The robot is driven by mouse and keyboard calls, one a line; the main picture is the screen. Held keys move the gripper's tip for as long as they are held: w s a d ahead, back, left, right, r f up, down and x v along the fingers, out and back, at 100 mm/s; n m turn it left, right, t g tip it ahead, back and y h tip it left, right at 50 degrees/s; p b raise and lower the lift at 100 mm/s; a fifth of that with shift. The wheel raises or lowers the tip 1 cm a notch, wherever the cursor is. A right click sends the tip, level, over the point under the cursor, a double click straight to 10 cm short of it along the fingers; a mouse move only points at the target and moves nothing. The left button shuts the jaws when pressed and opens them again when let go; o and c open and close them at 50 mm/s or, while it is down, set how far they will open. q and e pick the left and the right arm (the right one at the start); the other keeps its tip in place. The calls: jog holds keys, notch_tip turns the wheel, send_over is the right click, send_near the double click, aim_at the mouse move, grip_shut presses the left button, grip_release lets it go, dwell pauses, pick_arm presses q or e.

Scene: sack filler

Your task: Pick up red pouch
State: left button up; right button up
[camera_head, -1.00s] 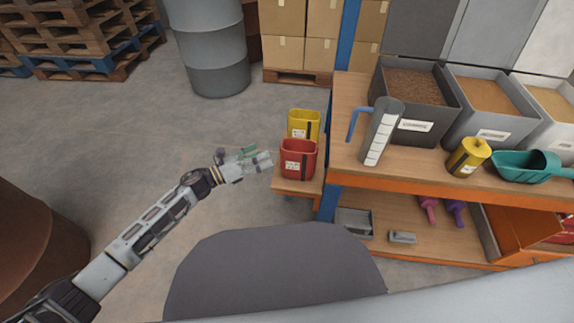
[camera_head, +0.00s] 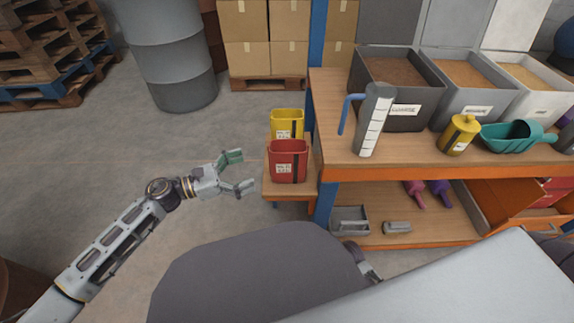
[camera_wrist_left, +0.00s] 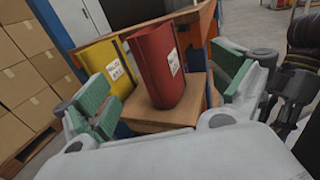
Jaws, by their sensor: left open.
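The red pouch (camera_head: 288,163) stands upright and open-topped on a small wooden side shelf (camera_head: 277,194), in front of the yellow pouch (camera_head: 286,123). It has a white label and a dark stripe. My left gripper (camera_head: 239,172) is open and empty, a short way left of the red pouch, with its fingers towards it. In the left wrist view, the red pouch (camera_wrist_left: 158,65) lies ahead, between the spread green-padded fingers (camera_wrist_left: 165,88), and is apart from them. The yellow pouch (camera_wrist_left: 108,66) is close beside it, left. A small grey and dark part, possibly my right gripper, shows at the bottom centre, mostly hidden.
The workbench (camera_head: 420,172) to the right holds a measuring jug (camera_head: 374,122), a yellow canister (camera_head: 459,136), a teal scoop (camera_head: 512,136) and bins. A blue post (camera_head: 324,203) stands right beside the pouches. The floor left of the side shelf is clear.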

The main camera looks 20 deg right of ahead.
aim_at(289, 155)
pick_arm(q)
jog(key=shift+d, duration=0.1)
jog(key=w+d+b, duration=0.1)
jog(key=d, duration=0.7)
pick_arm(e)
jog(key=shift+a+f+t, duration=0.2)
jog(key=shift+f+t, duration=0.1)
jog(key=shift+f, duration=0.9)
jog(key=shift+s, duration=0.1)
pick_arm(q)
jog(key=shift+d, duration=0.15)
jog(key=d+b, duration=0.1)
jog(key=d, duration=0.3)
jog(key=shift+w, duration=0.2)
jog(key=shift+w+d, duration=0.1)
jog(key=shift+d, duration=0.5)
pick_arm(e)
jog(key=shift+w+a+f+y, duration=0.15)
jog(key=shift+w+f+y, duration=0.15)
jog(key=shift+w+f, duration=0.05)
jog(key=shift+s+f, duration=0.1)
jog(key=shift+s, duration=0.05)
